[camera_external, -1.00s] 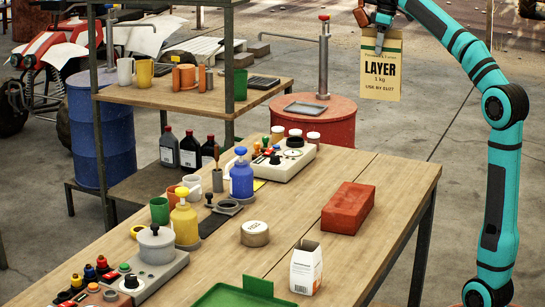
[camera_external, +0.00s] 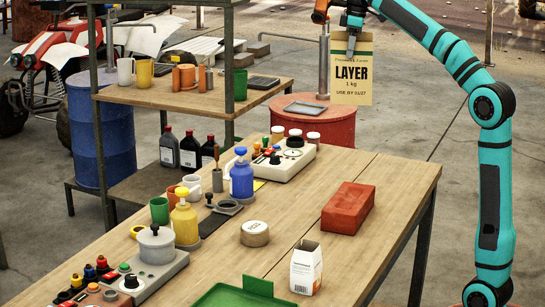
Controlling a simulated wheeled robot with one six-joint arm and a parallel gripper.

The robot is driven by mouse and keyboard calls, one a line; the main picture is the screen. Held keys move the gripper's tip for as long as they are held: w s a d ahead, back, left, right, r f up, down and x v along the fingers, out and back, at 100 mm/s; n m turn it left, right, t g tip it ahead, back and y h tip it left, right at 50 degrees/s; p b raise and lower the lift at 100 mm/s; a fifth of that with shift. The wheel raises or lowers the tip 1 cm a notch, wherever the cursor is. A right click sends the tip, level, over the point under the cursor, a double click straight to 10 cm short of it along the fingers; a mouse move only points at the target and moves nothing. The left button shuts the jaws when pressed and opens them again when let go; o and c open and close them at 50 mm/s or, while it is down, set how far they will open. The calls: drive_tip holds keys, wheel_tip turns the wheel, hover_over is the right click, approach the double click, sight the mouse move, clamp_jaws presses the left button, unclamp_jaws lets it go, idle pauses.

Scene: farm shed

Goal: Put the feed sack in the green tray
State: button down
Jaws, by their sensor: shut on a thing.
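The feed sack (camera_external: 351,82) is a tan flat bag with a green top band and the words LAYER and 1 kg. It hangs upright from my gripper (camera_external: 351,42), which is shut on its top edge, high above the far end of the table. The green tray (camera_external: 225,296) lies at the front edge of the table, cut off by the bottom of the picture. Its raised green end (camera_external: 258,286) shows. The sack is far behind and well above the tray.
A red brick (camera_external: 348,207), a round tin (camera_external: 255,233) and a small white carton (camera_external: 306,268) stand on the table (camera_external: 300,200). Blue and yellow pump bottles and control boxes line its left side. A red drum (camera_external: 325,122) stands behind.

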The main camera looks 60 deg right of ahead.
drive_tip(key=w+a+f+n, duration=0.2)
drive_tip(key=w+a, duration=0.2)
drive_tip(key=a, duration=0.9)
drive_tip(key=w+a+f+n, duration=0.3)
drive_tip(key=w+a, duration=0.1)
drive_tip(key=a, duration=1)
drive_tip(key=w+a+f+n, duration=0.2)
drive_tip(key=w+a, duration=0.1)
drive_tip(key=a, duration=1)
drive_tip(key=s+a+f+n+g, duration=0.1)
drive_tip(key=s+a+f+n, duration=0.15)
drive_tip(key=s+a, duration=0.75)
drive_tip(key=s+a+f+n+y, duration=0.1)
drive_tip(key=a+f+n, duration=0.15)
drive_tip(key=a, duration=1.55)
drive_tip(key=s+a+f+n+g, duration=0.15)
drive_tip(key=s+a+f, duration=0.35)
drive_tip(key=a, duration=0.9)
wheel_tip(320, 180, down, 9)
drive_tip(key=shift+s+a+r+t, duration=0.15)
drive_tip(key=shift+s+a+t, duration=0.05)
drive_tip(key=shift+s+t, duration=0.25)
drive_tip(key=shift+n, duration=0.25)
drive_tip(key=shift+c, duration=1.8)
unclamp_jaws()
